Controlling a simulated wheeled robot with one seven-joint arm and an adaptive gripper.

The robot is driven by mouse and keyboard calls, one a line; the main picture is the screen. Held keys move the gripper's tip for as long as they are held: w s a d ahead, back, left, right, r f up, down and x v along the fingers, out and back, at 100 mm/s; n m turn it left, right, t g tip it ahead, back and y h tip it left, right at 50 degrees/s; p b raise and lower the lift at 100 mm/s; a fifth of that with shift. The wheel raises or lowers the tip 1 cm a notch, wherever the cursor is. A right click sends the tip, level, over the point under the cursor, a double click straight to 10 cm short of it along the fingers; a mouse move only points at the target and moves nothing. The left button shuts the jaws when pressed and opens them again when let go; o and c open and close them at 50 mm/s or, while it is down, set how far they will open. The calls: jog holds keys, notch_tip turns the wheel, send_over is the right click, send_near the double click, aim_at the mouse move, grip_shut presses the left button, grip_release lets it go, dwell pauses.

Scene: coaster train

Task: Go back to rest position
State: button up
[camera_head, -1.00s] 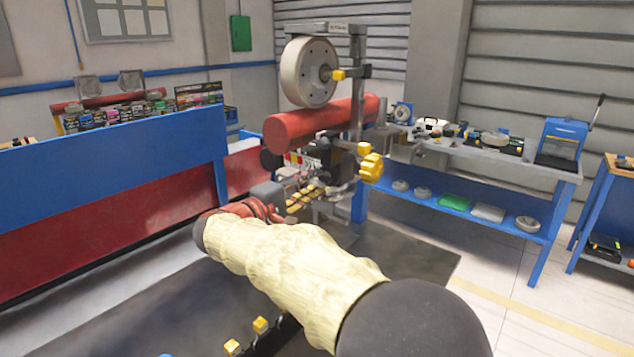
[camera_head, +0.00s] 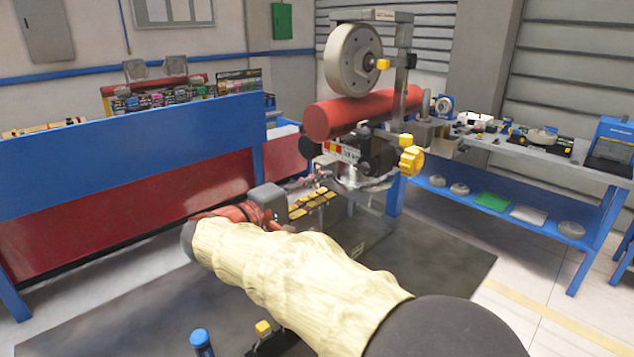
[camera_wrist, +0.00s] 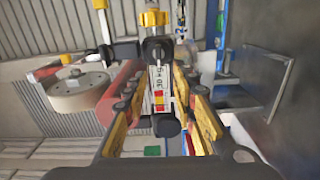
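My gripper (camera_head: 335,190) is at the end of my cream-sleeved arm, in front of the tall grey machine in the head view. In the wrist view my gripper (camera_wrist: 158,85) shows two yellow-padded fingers standing apart. A dark knob and a red-and-white label of the machine show between and beyond them; I see nothing clearly held. The machine has a pale wheel (camera_head: 353,60), a red cylinder (camera_head: 355,113) and a yellow knob (camera_head: 411,160). The wheel (camera_wrist: 80,90) and red cylinder (camera_wrist: 122,85) also show at the left of the wrist view. Any contact with the machine cannot be told.
A blue-and-red bench or barrier (camera_head: 120,160) stands at the left. A grey workbench with a blue lower shelf (camera_head: 500,207) stands at the right, holding tools. A dark mat (camera_head: 440,250) covers the floor. A blue-capped object (camera_head: 200,340) is at the bottom.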

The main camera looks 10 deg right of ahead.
jog(key=s+d+f+m+g+y+p, duration=0.1)
jog(key=s+d+f+g+y, duration=0.2)
jog(key=s+d, duration=0.4)
jog(key=s+d+f+m+g+y+p, duration=0.1)
jog(key=s+d+f+g+y, duration=0.15)
jog(key=s+d, duration=0.55)
jog(key=s+a+f+m+y+p, duration=0.1)
jog(key=s+f+y, duration=0.2)
jog(key=s, duration=0.3)
jog(key=s+a+f+m+y+p, duration=0.1)
jog(key=s+a+f+m+y, duration=0.1)
jog(key=s, duration=0.4)
jog(key=s+a+f+m+y, duration=0.1)
jog(key=s+a+f+y, duration=0.1)
jog(key=s, duration=0.5)
jog(key=shift+a+f+m+y+p, duration=0.25)
jog(key=shift+f+m+y+p, duration=0.15)
jog(key=shift+f+y, duration=0.6)
jog(key=shift+s+r+t, duration=0.1)
jog(key=shift+t, duration=0.15)
